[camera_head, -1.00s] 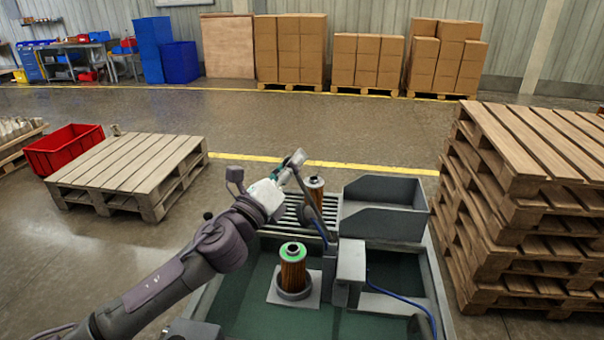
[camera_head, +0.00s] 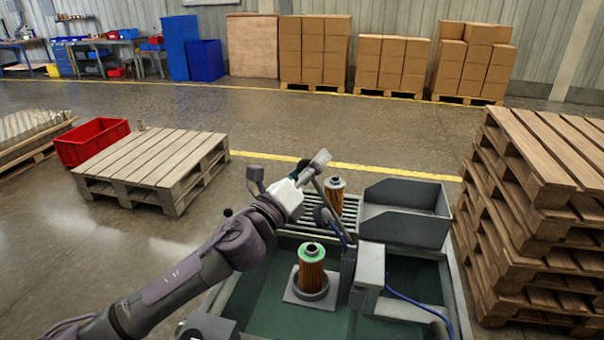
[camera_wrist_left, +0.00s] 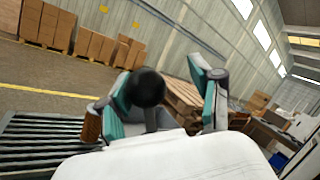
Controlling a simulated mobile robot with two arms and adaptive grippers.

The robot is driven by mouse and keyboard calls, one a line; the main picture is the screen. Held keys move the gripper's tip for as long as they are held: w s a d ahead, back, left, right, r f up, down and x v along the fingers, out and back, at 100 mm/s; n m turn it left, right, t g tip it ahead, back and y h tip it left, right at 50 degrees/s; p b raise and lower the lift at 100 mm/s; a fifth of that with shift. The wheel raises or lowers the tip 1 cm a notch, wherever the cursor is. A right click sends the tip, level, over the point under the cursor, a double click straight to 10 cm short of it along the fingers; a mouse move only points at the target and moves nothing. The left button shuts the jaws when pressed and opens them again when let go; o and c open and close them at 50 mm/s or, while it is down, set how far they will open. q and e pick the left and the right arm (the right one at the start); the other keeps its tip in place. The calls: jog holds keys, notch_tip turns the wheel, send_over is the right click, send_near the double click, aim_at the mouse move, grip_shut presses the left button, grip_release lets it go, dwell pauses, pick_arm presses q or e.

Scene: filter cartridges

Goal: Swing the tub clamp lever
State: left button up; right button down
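The tub (camera_head: 237,310) is a grey-rimmed washing tub with a green floor, at the lower middle of the head view. My left gripper (camera_head: 312,170) is over its slatted rack. A dark lever bar (camera_head: 322,200) runs down below the gripper; its upper end is hidden there. In the left wrist view, a black ball knob (camera_wrist_left: 148,87) sits between the two teal-padded fingers. It overlaps the left finger, with a gap to the right finger; contact is unclear. A green-topped filter cartridge (camera_head: 312,268) stands in a holder in the tub. My right gripper is out of view.
A second cartridge (camera_head: 336,199) stands on the slatted rack (camera_head: 290,213). A grey open bin (camera_head: 405,212) is to its right. A grey block (camera_head: 370,270) with a blue hose stands on the tub. Stacked pallets (camera_head: 530,200) are close on the right; a low pallet (camera_head: 155,160) is left.

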pick_arm(q)
jog(key=v, duration=1.1)
jog(key=shift+s+a, duration=0.2)
jog(key=shift+s, duration=0.2)
